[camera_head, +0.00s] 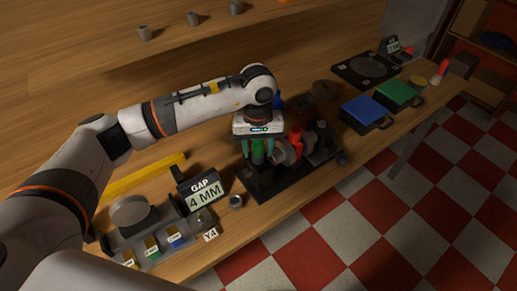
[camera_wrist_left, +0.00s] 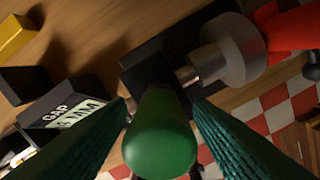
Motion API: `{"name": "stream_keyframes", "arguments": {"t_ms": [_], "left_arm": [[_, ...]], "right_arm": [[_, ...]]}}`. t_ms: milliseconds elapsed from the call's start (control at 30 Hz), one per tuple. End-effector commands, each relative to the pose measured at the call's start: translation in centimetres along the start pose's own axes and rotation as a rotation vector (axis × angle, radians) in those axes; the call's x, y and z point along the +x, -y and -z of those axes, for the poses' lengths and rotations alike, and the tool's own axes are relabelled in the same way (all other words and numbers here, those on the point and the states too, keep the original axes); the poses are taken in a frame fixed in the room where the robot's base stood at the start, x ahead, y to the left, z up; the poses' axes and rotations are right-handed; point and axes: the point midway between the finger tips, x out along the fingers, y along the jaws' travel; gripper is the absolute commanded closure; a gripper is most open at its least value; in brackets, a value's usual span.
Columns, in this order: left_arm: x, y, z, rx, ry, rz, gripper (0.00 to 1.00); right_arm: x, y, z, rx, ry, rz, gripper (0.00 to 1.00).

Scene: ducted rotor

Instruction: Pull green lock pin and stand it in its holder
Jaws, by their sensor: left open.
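The green lock pin (camera_head: 258,154) stands upright on the dark base of the rotor fixture (camera_head: 272,184). In the left wrist view its rounded green head (camera_wrist_left: 160,140) fills the space between the fingers. My left gripper (camera_head: 258,157) points down over the pin with its two teal fingers open, one on each side of the head. In the wrist view the fingers (camera_wrist_left: 163,108) look slightly apart from the pin. The pin's lower end is hidden. A small grey cup (camera_head: 236,201) stands beside the fixture; I cannot tell whether it is the pin's holder.
A "GAP 4 MM" sign (camera_head: 204,191) and a grey tray (camera_head: 128,243) with coloured labelled pieces stand to the left. The red-and-grey rotor parts (camera_head: 294,146) are close on the gripper's right. Blue (camera_head: 364,112) and green (camera_head: 398,95) boxes lie farther right.

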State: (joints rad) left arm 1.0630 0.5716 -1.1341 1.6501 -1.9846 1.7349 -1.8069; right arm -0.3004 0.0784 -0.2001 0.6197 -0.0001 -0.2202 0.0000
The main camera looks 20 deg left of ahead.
Motion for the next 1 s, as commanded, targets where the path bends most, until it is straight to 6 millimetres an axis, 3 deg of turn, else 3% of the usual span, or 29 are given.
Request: {"name": "stream_keyframes", "arguments": {"t_ms": [233,467,500,1000], "left_arm": [[-0.03,-0.01,-0.01,0.0,0.001,0.0,0.54],[-0.02,-0.01,-0.01,0.0,0.001,0.0,0.92],[-0.03,0.0,-0.02,0.0,0.001,0.0,0.94],[-0.77,0.0,-0.02,0.0,0.001,0.0,0.94]], "right_arm": [[0.1,0.03,-0.06,0.0,0.001,0.0,0.48],[0.1,0.05,-0.08,0.0,0.001,0.001,0.48],[0.1,0.05,-0.08,0.0,0.001,0.001,0.48],[0.08,0.12,-0.08,0.0,0.002,0.001,0.48]]}}
